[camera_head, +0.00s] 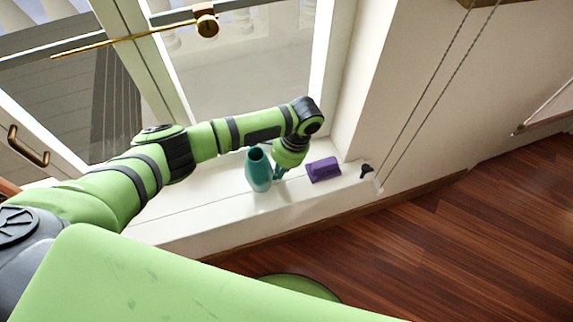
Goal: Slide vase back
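A teal vase (258,171) stands upright on the white window sill (215,205), its dark opening facing up. My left arm reaches in from the left, over the sill behind the vase. My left gripper (280,173) points down just to the right of the vase, very close to it. Whether it touches the vase, I cannot tell. The fingers are small and partly hidden, so their opening does not show. My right gripper is not in view.
A purple block-like object (323,169) lies on the sill to the right of my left gripper. A small dark fitting (366,171) with cords is at the sill's right end. The window (265,70) rises behind. The sill left of the vase is clear.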

